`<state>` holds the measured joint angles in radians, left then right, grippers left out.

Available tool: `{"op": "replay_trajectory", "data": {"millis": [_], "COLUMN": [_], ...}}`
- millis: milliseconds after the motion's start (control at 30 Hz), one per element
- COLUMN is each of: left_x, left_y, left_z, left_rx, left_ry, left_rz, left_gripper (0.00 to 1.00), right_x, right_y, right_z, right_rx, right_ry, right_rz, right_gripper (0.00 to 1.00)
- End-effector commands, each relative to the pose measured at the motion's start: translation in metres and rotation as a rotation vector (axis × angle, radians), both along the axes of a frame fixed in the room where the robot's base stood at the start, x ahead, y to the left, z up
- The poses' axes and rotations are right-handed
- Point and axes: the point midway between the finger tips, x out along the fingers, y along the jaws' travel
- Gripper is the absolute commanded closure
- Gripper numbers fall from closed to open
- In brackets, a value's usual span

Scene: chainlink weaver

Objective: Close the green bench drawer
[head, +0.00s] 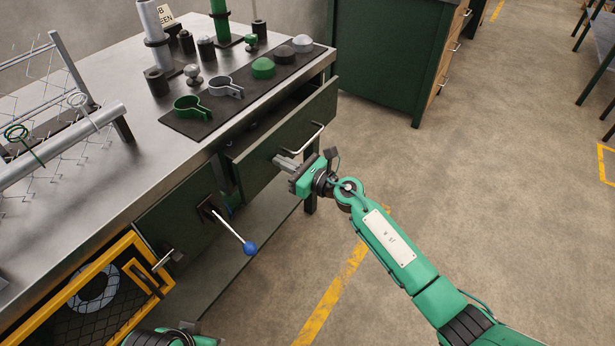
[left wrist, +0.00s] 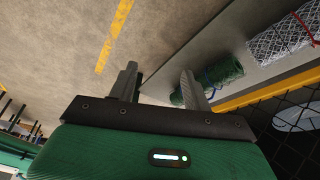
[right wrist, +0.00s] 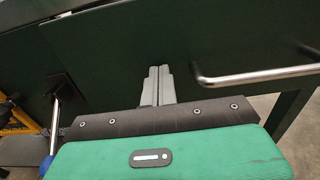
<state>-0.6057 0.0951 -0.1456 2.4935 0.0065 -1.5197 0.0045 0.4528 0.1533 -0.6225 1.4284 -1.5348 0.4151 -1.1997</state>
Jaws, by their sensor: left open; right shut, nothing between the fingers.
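The green bench drawer (head: 262,153) is pulled out from under the steel-topped bench, with a dark gap showing above its front. Its bar handle (head: 308,140) is on the front; the handle also shows in the right wrist view (right wrist: 255,76). My right gripper (head: 279,160) is shut and empty, its tips at the drawer front, left of the handle. In the right wrist view the tips (right wrist: 158,70) point at the dark green front (right wrist: 190,35); I cannot tell whether they touch. My left gripper (left wrist: 160,75) is open and empty, low near the bench's lower shelf.
A yellow-framed mesh door (head: 139,252) is at lower left. Clamps and caps lie on a dark mat (head: 190,125) on the bench. A green cabinet (head: 390,55) stands behind.

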Motion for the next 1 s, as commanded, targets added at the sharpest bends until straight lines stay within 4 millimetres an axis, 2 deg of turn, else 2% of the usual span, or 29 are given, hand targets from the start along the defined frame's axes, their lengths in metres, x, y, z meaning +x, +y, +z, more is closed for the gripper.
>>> {"op": "replay_trajectory", "data": {"millis": [200, 400, 1000], "left_x": [0.018, 0.026, 0.029], "left_y": [-0.020, -0.029, -0.032], "left_z": [-0.012, -0.015, -0.015], "left_rx": [-0.050, -0.076, -0.086], "left_ry": [-0.122, -0.183, -0.204], "left_rz": [-0.034, -0.046, -0.050], "left_gripper": [0.50, 0.50, 0.50], "right_x": [0.020, 0.028, 0.031], "right_y": [0.029, 0.041, 0.044], "right_z": [-0.002, -0.001, 0.004], "right_rx": [0.001, 0.001, 0.006], "right_ry": [0.000, 0.002, -0.004], "right_rz": [0.000, -0.001, -0.002], "right_gripper": [1.00, 1.00, 1.00]}}
